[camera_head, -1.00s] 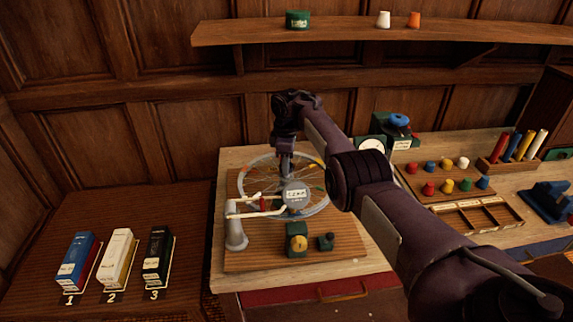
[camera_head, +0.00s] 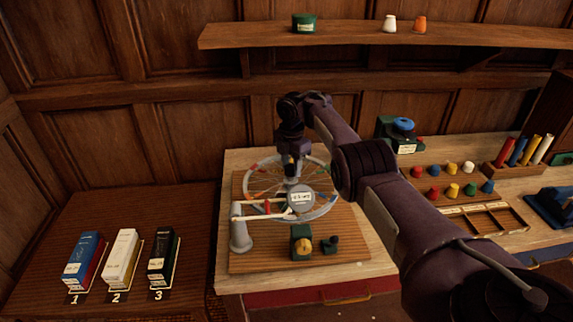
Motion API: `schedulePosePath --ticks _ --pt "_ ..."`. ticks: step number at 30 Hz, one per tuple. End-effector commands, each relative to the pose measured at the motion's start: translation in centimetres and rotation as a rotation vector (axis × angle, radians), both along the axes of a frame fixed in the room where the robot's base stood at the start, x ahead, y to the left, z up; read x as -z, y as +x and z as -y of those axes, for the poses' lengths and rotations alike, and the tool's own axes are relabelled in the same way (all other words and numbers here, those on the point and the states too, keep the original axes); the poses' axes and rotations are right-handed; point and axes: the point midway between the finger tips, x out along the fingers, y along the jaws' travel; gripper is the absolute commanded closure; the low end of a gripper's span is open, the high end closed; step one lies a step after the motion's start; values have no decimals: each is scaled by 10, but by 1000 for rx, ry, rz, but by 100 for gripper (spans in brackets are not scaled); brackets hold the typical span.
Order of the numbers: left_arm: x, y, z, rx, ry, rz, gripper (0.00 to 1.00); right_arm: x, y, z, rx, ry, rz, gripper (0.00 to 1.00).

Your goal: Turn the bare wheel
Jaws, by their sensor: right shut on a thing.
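The bare wheel (camera_head: 254,168) lies flat on a wooden base, with thin spokes and coloured marks around its pale rim. My right gripper (camera_head: 291,176) points down over the far middle part of the wheel, shut on part of it; its fingertips are small and the exact contact is hard to see. A round dial (camera_head: 301,197) with a white label stands in front of the gripper and hides part of the wheel. A pale post (camera_head: 240,236) with thin arms and a red piece (camera_head: 267,207) stands at the wheel's near left. My left gripper is out of view.
A green block with a yellow knob (camera_head: 303,245) and a small dark block (camera_head: 331,244) sit in front of the wheel. Three numbered boxes (camera_head: 121,257) stand on the left table. Coloured pegs (camera_head: 452,190) stand to the right. A shelf (camera_head: 370,34) runs above.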

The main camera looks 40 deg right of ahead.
Motion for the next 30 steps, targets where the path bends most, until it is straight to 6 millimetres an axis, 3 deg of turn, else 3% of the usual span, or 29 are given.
schedulePosePath --ticks 12,26,27,30 --pt "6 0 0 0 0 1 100 3 -1 -1 -141 2 -2 100" --pt "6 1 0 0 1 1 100 3 -2 -1 -150 1 -5 100" --pt "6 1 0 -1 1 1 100 3 -2 -1 -149 1 -5 58" --pt "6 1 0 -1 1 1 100 3 -1 0 -149 1 -4 45"
